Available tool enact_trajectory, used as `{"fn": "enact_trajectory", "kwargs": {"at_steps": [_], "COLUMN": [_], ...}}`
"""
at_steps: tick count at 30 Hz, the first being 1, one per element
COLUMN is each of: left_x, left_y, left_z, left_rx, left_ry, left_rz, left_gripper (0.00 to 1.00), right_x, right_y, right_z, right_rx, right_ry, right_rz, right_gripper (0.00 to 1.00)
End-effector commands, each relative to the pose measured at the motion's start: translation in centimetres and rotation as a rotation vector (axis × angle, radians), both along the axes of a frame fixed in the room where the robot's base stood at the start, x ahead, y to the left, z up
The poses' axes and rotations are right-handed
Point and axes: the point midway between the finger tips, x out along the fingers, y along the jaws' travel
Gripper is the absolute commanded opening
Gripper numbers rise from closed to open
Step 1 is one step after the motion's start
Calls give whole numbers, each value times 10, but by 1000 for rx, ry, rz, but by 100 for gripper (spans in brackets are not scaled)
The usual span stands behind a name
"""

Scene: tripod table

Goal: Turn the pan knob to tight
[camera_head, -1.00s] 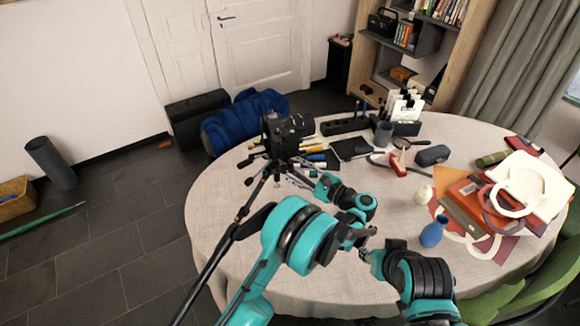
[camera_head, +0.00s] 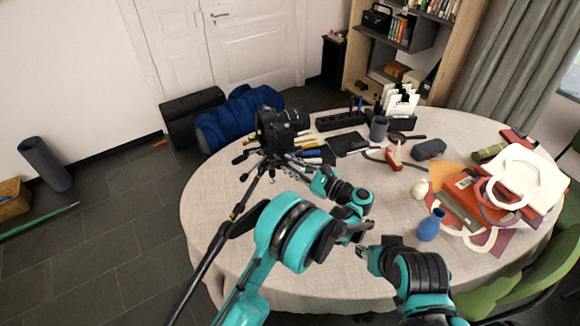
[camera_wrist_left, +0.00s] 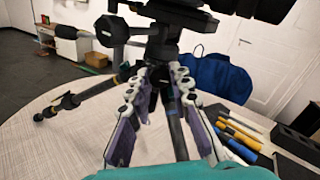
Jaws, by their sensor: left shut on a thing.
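A black tripod (camera_head: 247,192) stands on the round table, with a black camera (camera_head: 283,127) on top. In the left wrist view the tripod head (camera_wrist_left: 160,40) is close above my fingers, with dark knobs and a handle sticking out. My left gripper (camera_head: 298,165), also in the left wrist view (camera_wrist_left: 161,82), has its two fingers on either side of a dark part just under the head. It is shut on this part, apparently the pan knob, which the fingers mostly hide. My right gripper (camera_head: 362,253) is over the near table edge, away from the tripod; its jaw opening is unclear.
Blue- and yellow-handled tools (camera_wrist_left: 240,135) lie close beside the tripod. A black power strip (camera_head: 340,121), a blue vase (camera_head: 430,227) and bags (camera_head: 520,175) are farther right on the table (camera_head: 215,205). The table's left part is fairly clear.

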Motion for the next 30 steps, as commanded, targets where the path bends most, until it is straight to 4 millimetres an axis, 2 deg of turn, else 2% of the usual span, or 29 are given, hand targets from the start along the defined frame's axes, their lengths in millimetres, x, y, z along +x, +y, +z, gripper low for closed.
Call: {"fn": "enact_trajectory", "kwargs": {"at_steps": [15,30], "left_x": [0,0], "left_y": [1,1], "left_z": [0,1], "left_rx": [173,200], "left_ry": [255,295], "left_rz": [1,0], "left_gripper": [0,0], "right_x": [0,0], "right_y": [0,0], "right_z": [-10,-11], "right_rx": [0,0], "right_ry": [0,0], "right_rz": [0,0], "right_gripper": [40,40]}}
